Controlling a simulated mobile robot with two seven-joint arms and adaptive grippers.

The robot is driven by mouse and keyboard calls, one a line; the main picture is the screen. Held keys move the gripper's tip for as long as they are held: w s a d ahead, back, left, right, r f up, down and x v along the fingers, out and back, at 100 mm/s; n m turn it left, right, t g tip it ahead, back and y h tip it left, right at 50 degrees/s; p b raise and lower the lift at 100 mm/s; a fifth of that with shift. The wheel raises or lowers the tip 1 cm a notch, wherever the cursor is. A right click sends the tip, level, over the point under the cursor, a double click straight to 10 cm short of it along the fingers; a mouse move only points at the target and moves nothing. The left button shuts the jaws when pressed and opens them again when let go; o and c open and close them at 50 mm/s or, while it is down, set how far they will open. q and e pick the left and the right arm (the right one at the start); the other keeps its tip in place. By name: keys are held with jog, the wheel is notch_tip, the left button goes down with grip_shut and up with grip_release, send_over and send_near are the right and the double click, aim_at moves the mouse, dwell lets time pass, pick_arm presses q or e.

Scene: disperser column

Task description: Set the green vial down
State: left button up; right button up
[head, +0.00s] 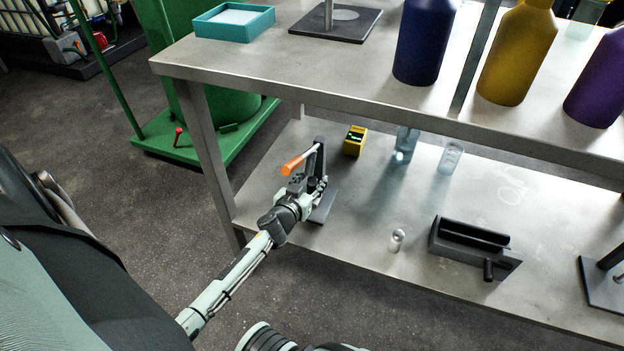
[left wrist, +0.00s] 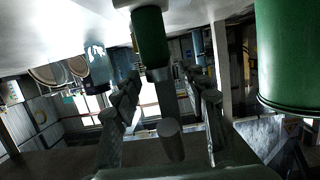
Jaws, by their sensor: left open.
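In the head view, my left gripper (head: 317,188) is low over the left end of the lower shelf, beside a small dark stand with an orange handle (head: 293,165). I make out no green vial there; the gripper and stand may hide it. In the left wrist view, my left gripper (left wrist: 163,108) has its two dark fingers apart. A green cylinder with dark ends (left wrist: 150,38) shows beyond the fingers, not gripped; I cannot tell for sure that it is the green vial. A grey round post (left wrist: 170,140) shows between the fingers.
The upper shelf (head: 270,60) overhangs the lower shelf (head: 345,225). A yellow device (head: 355,141), glass vessels (head: 450,158), a small clear vial (head: 397,240) and a dark vise-like block (head: 473,247) stand on the lower shelf. Bare shelf lies between the stand and clear vial.

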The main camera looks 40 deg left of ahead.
pick_arm(q)
jog(key=s+d+r+g+y+p, duration=0.1)
jog(key=s+g, duration=0.1)
jog(key=s, duration=0.6)
jog(key=s+d+r+g+y, duration=0.1)
jog(key=s+r+g, duration=0.1)
jog(key=s, duration=0.5)
jog(key=s+d+f+m+g+h, duration=0.1)
jog(key=s+d+m+g, duration=0.1)
jog(key=s, duration=0.4)
jog(key=s+d+m+g+h, duration=0.2)
jog(key=s+d+g, duration=0.2)
jog(key=s+d, duration=0.2)
jog(key=shift+s+f+g, duration=0.35)
jog(key=shift+s+g, duration=0.05)
jog(key=shift+s, duration=0.1)
pick_arm(e)
jog(key=x, duration=0.3)
jog(key=shift+a, duration=0.35)
